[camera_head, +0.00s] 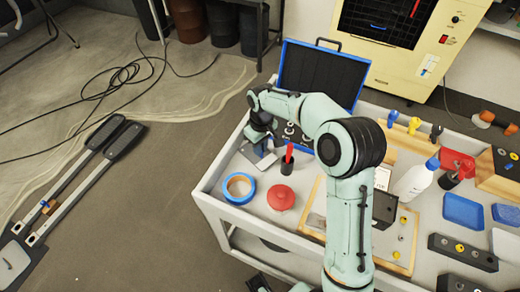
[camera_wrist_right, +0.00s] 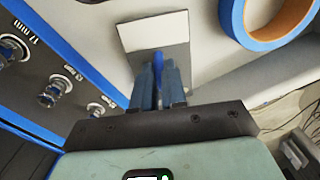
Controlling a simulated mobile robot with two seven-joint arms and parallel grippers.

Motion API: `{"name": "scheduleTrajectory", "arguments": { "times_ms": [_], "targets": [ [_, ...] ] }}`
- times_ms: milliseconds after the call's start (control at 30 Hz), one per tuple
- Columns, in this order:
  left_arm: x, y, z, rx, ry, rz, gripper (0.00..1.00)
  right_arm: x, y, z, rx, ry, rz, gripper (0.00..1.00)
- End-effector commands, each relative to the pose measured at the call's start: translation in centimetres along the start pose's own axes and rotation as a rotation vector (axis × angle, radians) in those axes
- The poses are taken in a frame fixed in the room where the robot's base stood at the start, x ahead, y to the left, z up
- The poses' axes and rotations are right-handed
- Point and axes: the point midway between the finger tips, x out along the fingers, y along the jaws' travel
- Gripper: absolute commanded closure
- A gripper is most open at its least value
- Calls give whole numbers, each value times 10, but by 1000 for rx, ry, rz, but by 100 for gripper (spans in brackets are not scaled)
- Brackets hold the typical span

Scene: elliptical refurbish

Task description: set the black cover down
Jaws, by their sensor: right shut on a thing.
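My right gripper (camera_head: 262,133) is over the back left of the white workbench, beside the open blue case. In the right wrist view its fingers (camera_wrist_right: 158,88) are shut on a blue handle (camera_wrist_right: 158,62). A flat grey plate (camera_wrist_right: 150,35) lies just beyond the handle; whether the two are joined I cannot tell. A black box-like piece (camera_head: 384,210), possibly the black cover, stands on the bench behind my right arm, partly hidden and apart from the gripper. A dark part (camera_head: 258,284) at the bottom edge may be my left gripper; its jaws cannot be made out.
Blue tape (camera_head: 238,187), a red round piece (camera_head: 281,197) and a black cup (camera_head: 287,165) stand near the gripper. The blue case (camera_head: 322,72) has sockets inside. A white bottle (camera_head: 415,180) and blue trays (camera_head: 463,211) crowd the right. Cables lie on the floor.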

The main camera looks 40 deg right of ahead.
Motion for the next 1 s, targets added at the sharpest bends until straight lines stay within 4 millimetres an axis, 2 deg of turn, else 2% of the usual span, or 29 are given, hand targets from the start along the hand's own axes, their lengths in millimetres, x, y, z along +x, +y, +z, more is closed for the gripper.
{"name": "scheduleTrajectory", "arguments": {
  "times_ms": [100, 500, 533, 600, 867, 1000],
  "targets": [
    [2, -1, 0, 0, 0, 0, 20, 13, 1, 0, 1, 0, 0, 100],
    [3, -1, 0, 0, -1, 0, 20, 17, 1, 0, 0, 1, 0, 100],
    [3, -1, 0, 0, -1, 0, 20, 17, 1, 0, 0, 1, 0, 82],
    [3, -1, 0, 0, -1, 0, 20, 17, 1, 0, 0, 1, 0, 62],
    [2, -1, 0, 0, -1, 0, 20, 16, 1, 0, 0, 1, 0, 62],
    [0, 0, 0, 0, 0, 0, 20, 8, 1, -1, 0, 3, 1, 62]
  ]
}}
